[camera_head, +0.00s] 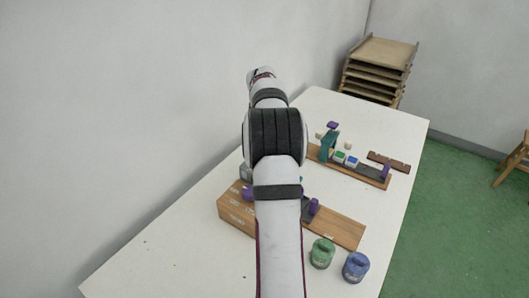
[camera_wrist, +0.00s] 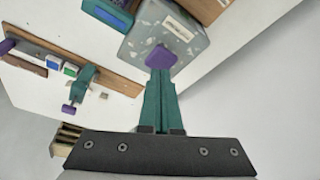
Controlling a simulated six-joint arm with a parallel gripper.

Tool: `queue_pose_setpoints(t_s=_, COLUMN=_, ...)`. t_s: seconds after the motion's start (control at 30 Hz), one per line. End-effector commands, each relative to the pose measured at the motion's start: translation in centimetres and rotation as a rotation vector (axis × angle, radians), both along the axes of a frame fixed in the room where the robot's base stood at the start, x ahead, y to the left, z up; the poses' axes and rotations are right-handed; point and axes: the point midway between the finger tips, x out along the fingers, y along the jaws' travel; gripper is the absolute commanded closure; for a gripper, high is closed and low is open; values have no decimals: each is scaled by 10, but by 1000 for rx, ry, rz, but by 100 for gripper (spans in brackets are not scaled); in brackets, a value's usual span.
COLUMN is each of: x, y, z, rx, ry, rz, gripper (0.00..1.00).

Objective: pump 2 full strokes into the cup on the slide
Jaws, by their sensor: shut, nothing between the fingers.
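In the wrist view my gripper (camera_wrist: 161,74) has teal fingers closed together. Their tips are at the near edge of a purple pad (camera_wrist: 161,58) on top of a grey speckled block (camera_wrist: 190,40); I cannot tell whether they touch it. The block has a pale label and also shows, partly hidden by my arm, in the head view (camera_head: 245,172). Beside it in the wrist view is a teal piece with a blue top (camera_wrist: 108,12), cut off by the frame edge. Two white cups, one green-topped (camera_head: 339,157) and one blue-topped (camera_head: 351,162), sit on a far wooden board (camera_head: 372,178). My gripper is hidden in the head view.
A teal post (camera_head: 328,145) with a purple knob stands on the far board. A nearer wooden box (camera_head: 236,213) adjoins another board (camera_head: 345,232). A green jar (camera_head: 322,253) and a blue jar (camera_head: 355,267) stand at the front. The table's left front is clear.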

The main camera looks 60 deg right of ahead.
Motion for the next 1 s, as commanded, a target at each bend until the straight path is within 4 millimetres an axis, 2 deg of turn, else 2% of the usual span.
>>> queue_pose_setpoints(t_s=1.0, x=0, y=0, z=-31, rx=2, ry=1, rz=0, gripper=100)
